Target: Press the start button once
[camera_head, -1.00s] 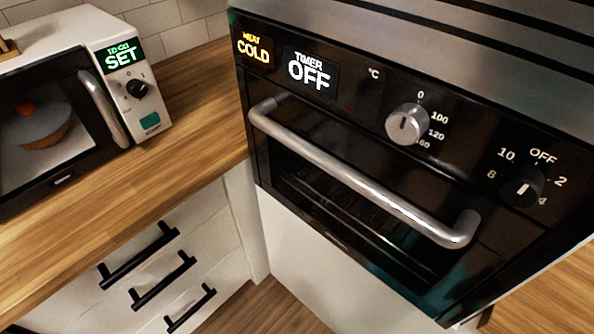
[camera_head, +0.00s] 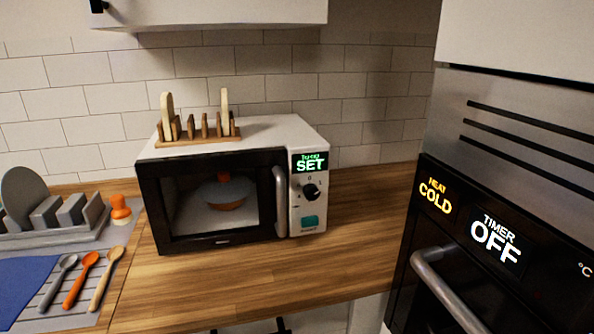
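A white microwave (camera_head: 232,183) with a black door stands on the wooden counter. Its control panel on the right has a green display (camera_head: 309,163) reading SET, a black dial (camera_head: 310,191) below it, and a teal button (camera_head: 309,222) at the bottom. The door looks shut. An orange and grey dish (camera_head: 229,191) shows through the door window. Neither of my grippers shows in this view.
An oven (camera_head: 490,240) with displays reading COLD and OFF stands at the right; its handle (camera_head: 440,285) sticks out. A wooden rack (camera_head: 198,130) sits on the microwave. Spoons (camera_head: 80,278) and a dish rack (camera_head: 55,225) lie left. Counter right of the microwave is clear.

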